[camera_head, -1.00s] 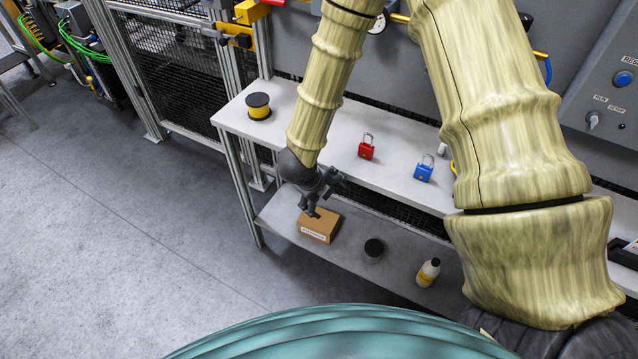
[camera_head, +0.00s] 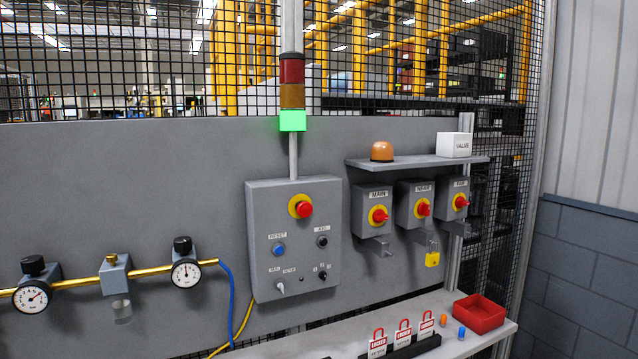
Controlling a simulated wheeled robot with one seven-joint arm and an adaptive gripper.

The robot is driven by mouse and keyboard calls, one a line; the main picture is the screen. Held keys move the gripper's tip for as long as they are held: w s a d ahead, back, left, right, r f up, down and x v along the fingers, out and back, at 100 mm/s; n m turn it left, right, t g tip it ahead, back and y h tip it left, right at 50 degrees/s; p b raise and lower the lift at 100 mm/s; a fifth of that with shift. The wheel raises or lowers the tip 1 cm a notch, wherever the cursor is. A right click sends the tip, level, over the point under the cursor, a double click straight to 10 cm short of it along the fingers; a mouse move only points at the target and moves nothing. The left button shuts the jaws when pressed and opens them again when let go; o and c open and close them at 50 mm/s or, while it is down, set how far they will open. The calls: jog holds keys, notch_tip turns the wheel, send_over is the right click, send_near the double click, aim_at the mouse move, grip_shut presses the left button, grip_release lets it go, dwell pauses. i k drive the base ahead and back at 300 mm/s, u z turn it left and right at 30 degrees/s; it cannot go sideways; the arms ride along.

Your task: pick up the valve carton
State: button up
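The valve carton (camera_head: 454,145) is a small white box with the dark word "VALVE" on its front. It sits upright at the right end of a grey wall shelf (camera_head: 400,161), above the row of switch boxes. My gripper and arm are not in this view. What my gripper holds, if anything, cannot be seen now.
An orange dome lamp (camera_head: 382,151) stands left of the carton on the same shelf. A red tray (camera_head: 479,314) and red lockout tags (camera_head: 402,332) are on the bench. A mesh fence is behind.

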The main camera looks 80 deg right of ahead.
aim_at(452, 145)
jog(key=u, duration=0.6)
jog(key=i, duration=1.25)
jog(key=z, duration=4.35)
jog(key=i, duration=0.5)
jog(key=z, duration=0.05)
